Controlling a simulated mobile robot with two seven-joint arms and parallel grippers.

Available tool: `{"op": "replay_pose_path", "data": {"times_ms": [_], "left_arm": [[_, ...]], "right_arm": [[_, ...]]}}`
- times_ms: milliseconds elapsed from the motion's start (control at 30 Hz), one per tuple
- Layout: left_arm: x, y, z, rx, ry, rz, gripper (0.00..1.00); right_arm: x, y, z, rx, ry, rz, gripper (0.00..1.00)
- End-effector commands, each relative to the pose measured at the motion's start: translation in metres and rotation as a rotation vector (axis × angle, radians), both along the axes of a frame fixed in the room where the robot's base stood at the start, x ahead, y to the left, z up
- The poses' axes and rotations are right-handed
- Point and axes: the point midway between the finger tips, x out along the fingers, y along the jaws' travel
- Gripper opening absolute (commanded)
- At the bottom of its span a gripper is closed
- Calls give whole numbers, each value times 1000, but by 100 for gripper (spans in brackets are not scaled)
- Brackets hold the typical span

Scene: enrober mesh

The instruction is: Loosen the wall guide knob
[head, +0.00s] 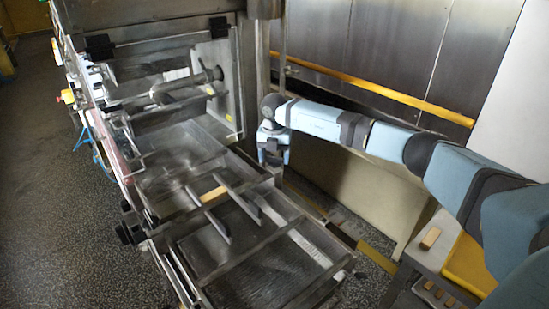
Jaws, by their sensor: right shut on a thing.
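My right arm reaches in from the right, and my right gripper (272,160) points down at the right side of the machine, beside the mesh bed (190,165). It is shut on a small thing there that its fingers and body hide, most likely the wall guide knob. No bare part of the knob can be made out. Two dark guide bars (238,202) lie slanted over the bed, left of the gripper. My left gripper is not in view.
A light wooden block (213,194) lies between the guide bars. The machine's steel frame (233,85) rises behind the gripper. A yellow rail (375,90) runs along the back wall. A grey table with a yellow tray (468,265) stands at lower right. The floor at left is clear.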

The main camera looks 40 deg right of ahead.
Motion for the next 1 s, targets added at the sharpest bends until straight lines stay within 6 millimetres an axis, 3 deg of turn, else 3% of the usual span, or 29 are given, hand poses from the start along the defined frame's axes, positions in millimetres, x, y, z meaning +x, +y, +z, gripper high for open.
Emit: {"op": "replay_pose_path", "data": {"times_ms": [600, 1000], "left_arm": [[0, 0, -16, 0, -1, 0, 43], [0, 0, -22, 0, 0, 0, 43]], "right_arm": [[0, 0, 0, 0, -2, 575, 44], [0, 0, 1, 0, -2, 814, 44]]}}
